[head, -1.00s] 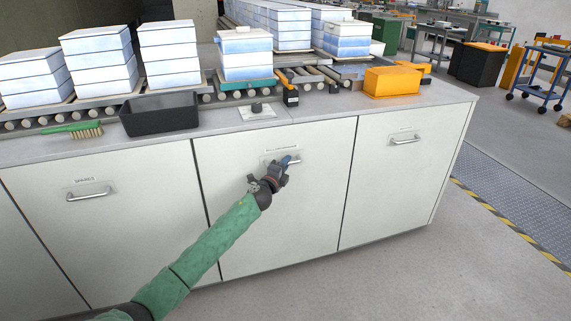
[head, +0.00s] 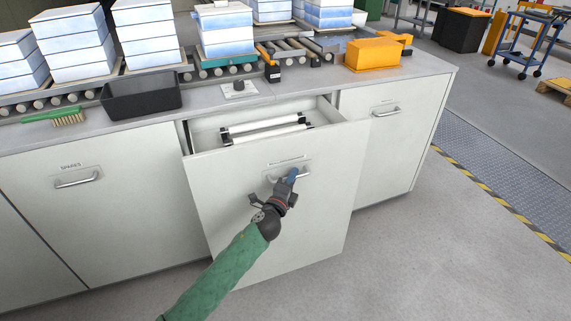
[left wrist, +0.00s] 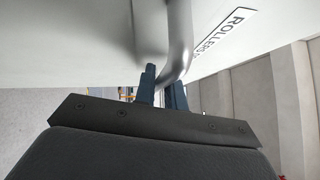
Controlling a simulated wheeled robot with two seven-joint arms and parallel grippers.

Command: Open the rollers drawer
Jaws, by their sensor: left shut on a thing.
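The rollers drawer (head: 235,190) is the middle one in the white cabinet. It is pulled partly out, and white rollers (head: 262,128) with dark ends lie inside. Its bar handle (head: 306,174) is on the upper front. The handle also shows close up in the left wrist view (left wrist: 180,38), with a label reading "ROLLERS" (left wrist: 222,36) beside it, partly cut off. My left gripper (head: 292,175) is shut on the handle, with its blue fingers (left wrist: 162,88) on either side of the bar. My right gripper is not in view.
A drawer labelled "SPARES" (head: 90,200) is shut on the left, and another drawer (head: 392,140) is shut on the right. The worktop holds a black bin (head: 140,98), a green brush (head: 55,117) and an orange box (head: 372,55). The floor in front is clear.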

